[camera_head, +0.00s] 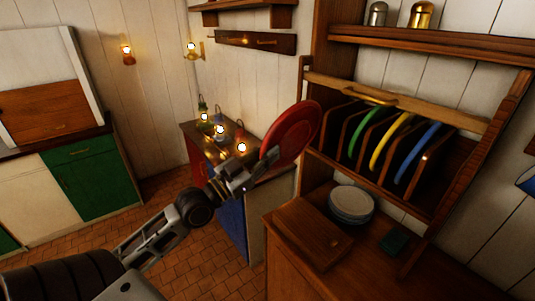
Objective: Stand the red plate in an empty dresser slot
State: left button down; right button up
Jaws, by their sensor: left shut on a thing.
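The red plate (292,133) is held up and tilted steeply, with its face toward the right, just left of the dresser rack. My left gripper (257,171) is shut on its lower left edge. The plate looks apart from the rack, though its right edge overlaps the rack's left side in the picture. The dresser rack (470,118) has upright wooden dividers. A green plate (363,132), a yellow plate (386,146) and a blue plate (414,157) stand in its slots. The leftmost slot (333,128) looks empty, partly hidden by dividers. My right gripper is not in view.
Below the rack, a stack of pale plates (351,203) and a wooden board (313,232) lie on the dresser top. Lit lamps (220,130) stand on the counter behind my left gripper.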

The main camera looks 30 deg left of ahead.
pick_arm(q)
jog(key=shift+r, duration=0.1)
jog(key=shift+n, duration=1.4)
jog(key=shift+s, duration=0.1)
